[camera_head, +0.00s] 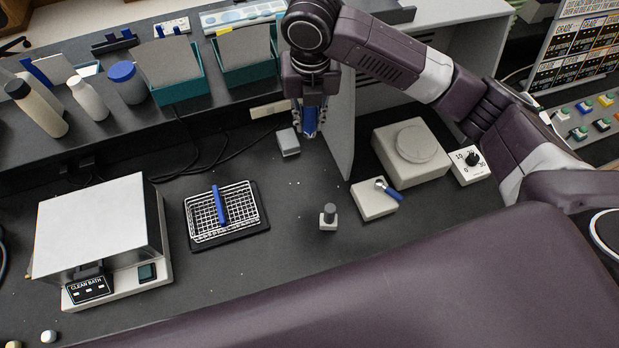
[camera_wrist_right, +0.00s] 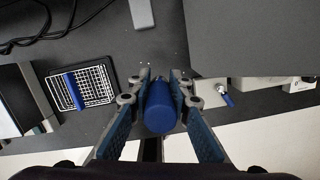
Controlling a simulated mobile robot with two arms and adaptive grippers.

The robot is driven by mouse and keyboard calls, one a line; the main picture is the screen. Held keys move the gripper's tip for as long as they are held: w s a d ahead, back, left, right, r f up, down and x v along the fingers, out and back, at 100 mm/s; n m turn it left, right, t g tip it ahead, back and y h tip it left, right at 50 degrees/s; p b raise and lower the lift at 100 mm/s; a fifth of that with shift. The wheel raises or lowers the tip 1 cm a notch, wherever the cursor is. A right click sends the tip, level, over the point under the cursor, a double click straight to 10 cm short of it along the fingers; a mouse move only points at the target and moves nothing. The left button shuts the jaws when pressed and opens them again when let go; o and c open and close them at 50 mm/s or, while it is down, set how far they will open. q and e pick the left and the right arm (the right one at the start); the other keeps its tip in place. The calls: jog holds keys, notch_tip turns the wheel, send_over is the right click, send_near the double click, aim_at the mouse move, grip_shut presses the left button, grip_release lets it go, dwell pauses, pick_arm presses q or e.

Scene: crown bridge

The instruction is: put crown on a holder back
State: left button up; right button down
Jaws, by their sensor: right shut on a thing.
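My right gripper (camera_head: 310,122) hangs at the back of the bench, pointing down, left of a grey upright panel. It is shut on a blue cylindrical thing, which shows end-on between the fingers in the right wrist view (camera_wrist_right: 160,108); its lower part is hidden. I cannot tell whether a crown is on it. A small light block with a dark grey post (camera_head: 329,214) stands upright on the bench, apart from the gripper; it may be the holder. My left gripper is not in view.
A wire rack (camera_head: 252,214) bears a blue bar. A Clean Bath box (camera_head: 105,235) stands left. A beige block (camera_head: 366,204) bears a blue-handled tool, near a round-topped device (camera_head: 398,165) and a dial box (camera_head: 470,174). A grey block (camera_head: 288,142) lies near the gripper.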

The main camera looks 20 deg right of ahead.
jog(key=f+n, duration=0.1)
jog(key=f, duration=0.4)
jog(key=f+n+p, duration=0.1)
jog(key=f, duration=0.4)
jog(key=f+p, duration=0.1)
jog(key=f, duration=0.4)
jog(key=shift+w+f+n, duration=0.25)
jog(key=shift+w+n, duration=0.15)
notch_tip(320, 180, down, 5)
jog(key=shift+r+p, duration=0.15)
jog(key=shift+p, duration=0.25)
jog(key=shift+f, duration=0.2)
jog(key=shift+f, duration=0.15)
jog(key=c, duration=1.8)
grip_release()
jog(key=shift+o, duration=0.2)
